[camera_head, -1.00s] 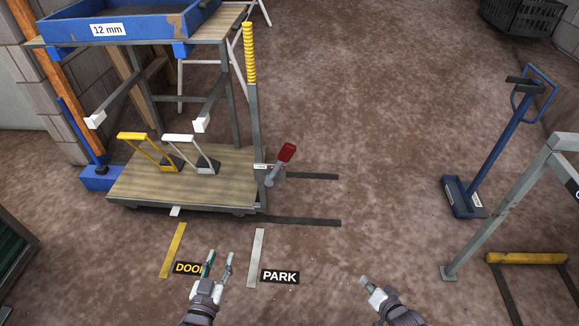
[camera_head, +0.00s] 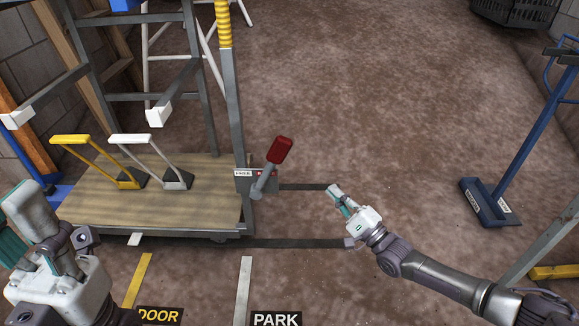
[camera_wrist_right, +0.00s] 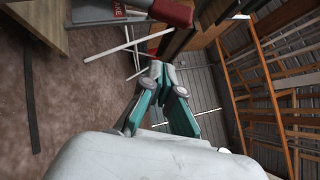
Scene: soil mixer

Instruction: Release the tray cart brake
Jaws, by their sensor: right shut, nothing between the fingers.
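The tray cart (camera_head: 150,205) has a wooden deck and a grey post with a yellow sleeve. Its brake lever (camera_head: 280,150) has a red grip on a grey arm and leans up and right from a plate (camera_head: 243,174) reading FREE. The red grip (camera_wrist_right: 172,12) shows at the top of the right wrist view. My right gripper (camera_head: 336,191) is to the right of the lever, apart from it; its fingertips (camera_wrist_right: 156,68) are together and empty. My left gripper (camera_head: 22,222) is at the lower left, close to the camera, partly cut off; its finger gap is unclear.
Floor marks read DOOR (camera_head: 160,315) and PARK (camera_head: 276,319). A blue platform scale (camera_head: 490,203) stands at the right.

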